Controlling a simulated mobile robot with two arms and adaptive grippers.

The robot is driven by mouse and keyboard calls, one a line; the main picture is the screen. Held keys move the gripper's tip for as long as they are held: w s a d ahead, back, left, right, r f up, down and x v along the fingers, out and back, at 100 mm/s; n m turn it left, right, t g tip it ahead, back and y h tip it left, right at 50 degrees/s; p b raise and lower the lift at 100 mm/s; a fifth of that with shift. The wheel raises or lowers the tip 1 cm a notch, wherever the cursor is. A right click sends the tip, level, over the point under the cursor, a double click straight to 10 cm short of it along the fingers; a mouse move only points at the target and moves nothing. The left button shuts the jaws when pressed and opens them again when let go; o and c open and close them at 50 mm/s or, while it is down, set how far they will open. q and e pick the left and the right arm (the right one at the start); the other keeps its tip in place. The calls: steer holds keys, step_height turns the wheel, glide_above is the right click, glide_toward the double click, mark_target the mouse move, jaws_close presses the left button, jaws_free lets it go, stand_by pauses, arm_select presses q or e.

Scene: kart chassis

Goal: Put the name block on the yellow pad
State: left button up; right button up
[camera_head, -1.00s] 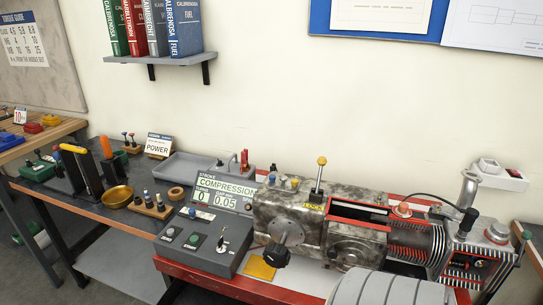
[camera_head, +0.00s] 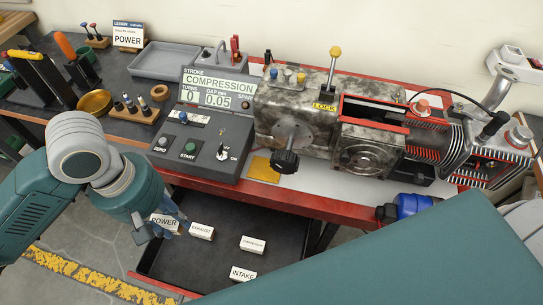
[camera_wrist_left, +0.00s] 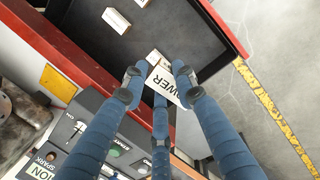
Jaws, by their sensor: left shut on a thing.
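The name block, white with the word POWER (camera_head: 163,221), hangs over the dark tray under the bench. My left gripper (camera_head: 170,222) is shut on it. In the left wrist view the block (camera_wrist_left: 172,86) sits between the blue fingers (camera_wrist_left: 158,73), its lettering partly hidden by one finger. The yellow pad (camera_head: 264,169) lies flat and bare on the bench top, right of the grey control box and below the engine's black knob. It also shows in the left wrist view (camera_wrist_left: 58,83), left of and apart from the block. My right gripper is not in view.
Blocks marked EXHAUST (camera_head: 202,231), COMPRESSION (camera_head: 253,244) and INTAKE (camera_head: 243,274) lie in the dark tray (camera_head: 195,265). The control box (camera_head: 202,150) and engine (camera_head: 290,115) flank the pad. The red bench edge (camera_head: 285,200) runs between tray and pad.

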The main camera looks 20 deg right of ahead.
arm_select(q)
steer(key=s+d+f+n, duration=0.1)
steer(key=s+d+n, duration=0.2)
steer(key=d+n, duration=0.6)
steer(key=shift+m+t, duration=0.4)
steer(key=shift+m, duration=0.2)
steer(key=w+d, duration=0.3)
steer(key=d, duration=0.1)
steer(key=w+d+p, duration=0.1)
steer(key=w+d, duration=0.3)
steer(key=d, duration=0.1)
steer(key=w+d+p, duration=0.1)
steer(key=w+d, duration=0.3)
steer(key=d, duration=0.1)
steer(key=shift+w+d, duration=0.25)
steer(key=shift+f+p, duration=0.45)
steer(key=shift+f, duration=1.35)
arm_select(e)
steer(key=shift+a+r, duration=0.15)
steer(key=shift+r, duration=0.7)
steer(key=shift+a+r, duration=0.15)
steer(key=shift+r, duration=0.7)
arm_select(q)
steer(key=o, duration=1.1)
steer(key=shift+f, duration=0.1)
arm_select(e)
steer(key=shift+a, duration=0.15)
